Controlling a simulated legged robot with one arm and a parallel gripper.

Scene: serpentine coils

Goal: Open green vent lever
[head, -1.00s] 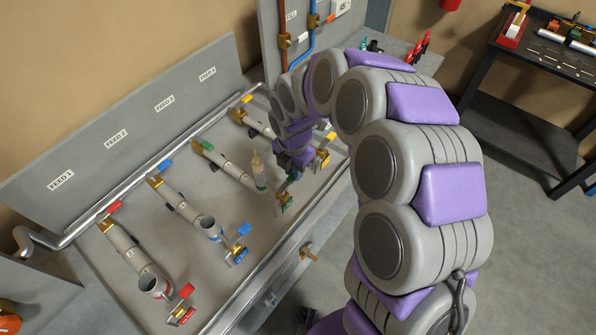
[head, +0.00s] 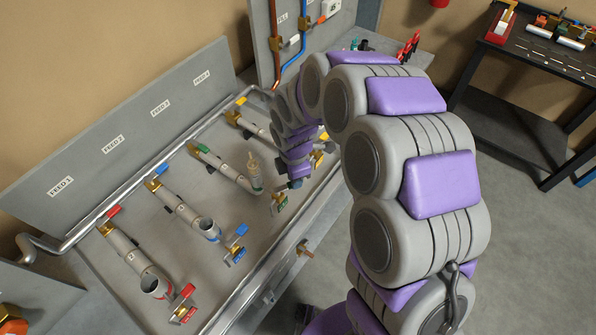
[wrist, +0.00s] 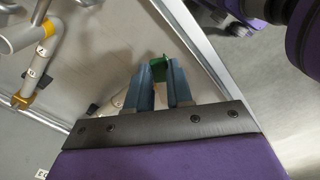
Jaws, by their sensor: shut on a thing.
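The green lever (wrist: 159,68) shows between the two blue fingers of my gripper (wrist: 161,84) in the wrist view. My gripper is shut on it, with its green end sticking out past the fingertips. In the head view my gripper (head: 287,185) is low at the front end of the third feed line, beside a small brass valve with a green tag (head: 280,203). The lever itself is mostly hidden there by the fingers.
Neighbouring lines carry a blue lever (head: 241,230) and a red lever (head: 187,291) at their front ends. Another green handle (head: 203,148) sits at the back of the third line. A metal rail edges the bench. A dark table (head: 535,60) stands at right, with open floor before it.

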